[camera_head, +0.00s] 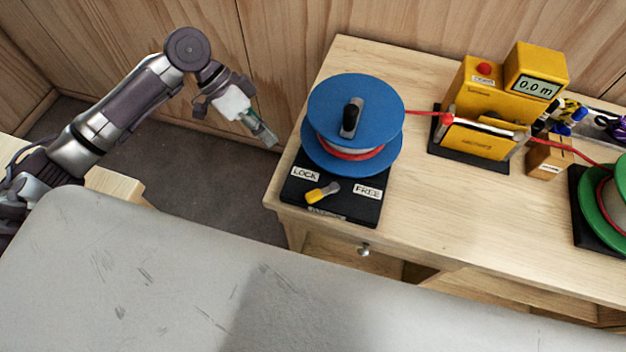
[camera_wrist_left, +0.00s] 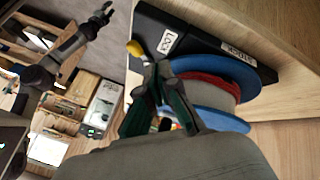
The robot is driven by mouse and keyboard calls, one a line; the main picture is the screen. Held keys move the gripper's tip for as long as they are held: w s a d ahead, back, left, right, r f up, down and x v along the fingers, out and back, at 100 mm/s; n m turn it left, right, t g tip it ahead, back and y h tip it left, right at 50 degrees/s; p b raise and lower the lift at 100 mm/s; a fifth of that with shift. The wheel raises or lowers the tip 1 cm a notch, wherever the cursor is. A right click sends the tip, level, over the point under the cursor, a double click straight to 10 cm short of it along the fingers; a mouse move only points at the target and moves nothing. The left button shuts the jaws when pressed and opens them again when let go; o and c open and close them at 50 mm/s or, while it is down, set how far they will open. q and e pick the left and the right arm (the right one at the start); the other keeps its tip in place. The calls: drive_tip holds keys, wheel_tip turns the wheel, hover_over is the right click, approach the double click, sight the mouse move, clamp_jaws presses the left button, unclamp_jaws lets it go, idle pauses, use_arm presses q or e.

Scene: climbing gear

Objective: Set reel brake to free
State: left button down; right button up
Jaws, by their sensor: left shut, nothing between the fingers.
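The reel brake is a small lever with a yellow grip (camera_head: 318,194) on a black base plate (camera_head: 355,209) in front of the blue reel (camera_head: 350,105). Its yellow end points to the lower left, on the side of the LOCK label (camera_head: 305,174); the FREE label (camera_head: 367,191) is to its right. In the left wrist view the yellow grip (camera_wrist_left: 135,48) shows beyond the fingers. My left gripper (camera_head: 270,140) is shut and empty, in the air left of the reel, apart from it and the lever. My right gripper (camera_wrist_left: 104,13) is small at the top of the left wrist view.
The reel stands on a wooden desk (camera_head: 430,235). A red rope (camera_head: 425,113) runs right to a yellow meter (camera_head: 485,105) reading 0.0 m. A green reel (camera_head: 590,200) is at the far right. A grey padded surface (camera_head: 190,270) fills the foreground.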

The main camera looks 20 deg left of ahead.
use_arm(q)
drive_tip(key=p, duration=0.3)
approach(303, 187)
drive_tip(key=d+f, duration=0.1)
drive_tip(key=w+d+f, duration=0.1)
drive_tip(key=f, duration=0.1)
drive_tip(key=w+d+f, duration=0.1)
drive_tip(key=shift+d+f, duration=0.1)
drive_tip(key=shift+f, duration=0.1)
drive_tip(key=s+d, duration=0.1)
drive_tip(key=s+d+p, duration=0.1)
drive_tip(key=shift+s+d+p, duration=0.1)
drive_tip(key=shift+s+p, duration=0.2)
drive_tip(key=shift+s+d, duration=0.15)
drive_tip(key=shift+s, duration=0.05)
drive_tip(key=shift+f, duration=0.1)
use_arm(e)
drive_tip(key=a+r, duration=0.2)
drive_tip(key=r, duration=0.1)
drive_tip(key=a+r, duration=0.1)
drive_tip(key=shift+w+r, duration=0.15)
drive_tip(key=shift+r, duration=0.2)
use_arm(q)
drive_tip(key=shift+w+d, duration=0.15)
use_arm(e)
drive_tip(key=shift+d+f, duration=0.1)
drive_tip(key=shift+d, duration=0.05)
